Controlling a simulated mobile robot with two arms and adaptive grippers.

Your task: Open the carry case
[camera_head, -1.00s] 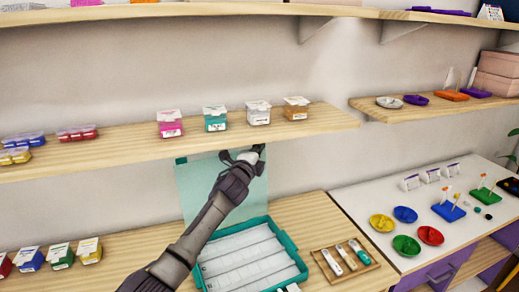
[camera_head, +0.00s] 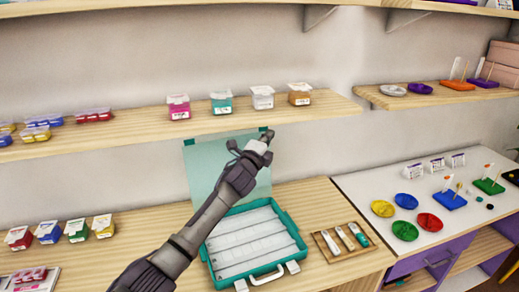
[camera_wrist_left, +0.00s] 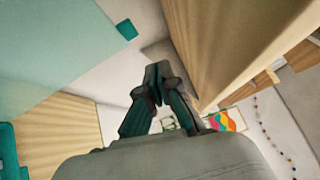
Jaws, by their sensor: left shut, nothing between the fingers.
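The teal carry case (camera_head: 301,243) stands on the lower wooden counter with its lid (camera_head: 205,165) raised upright behind it. Its white compartmented inside shows. A white handle and latches are at its front edge. My left gripper (camera_head: 266,136) is shut and empty, in front of the lid's upper right corner, just below the upper shelf. In the left wrist view its fingertips (camera_wrist_left: 158,72) meet, and the teal lid (camera_wrist_left: 50,50) is at the upper left, apart from them. My right gripper is not in view.
A wooden tray (camera_head: 324,248) with several small tools lies right of the case. The upper shelf (camera_head: 140,132) holds small bead boxes. A white table (camera_head: 365,182) with coloured dishes stands at the right. Several boxes (camera_head: 76,231) stand at the counter's left.

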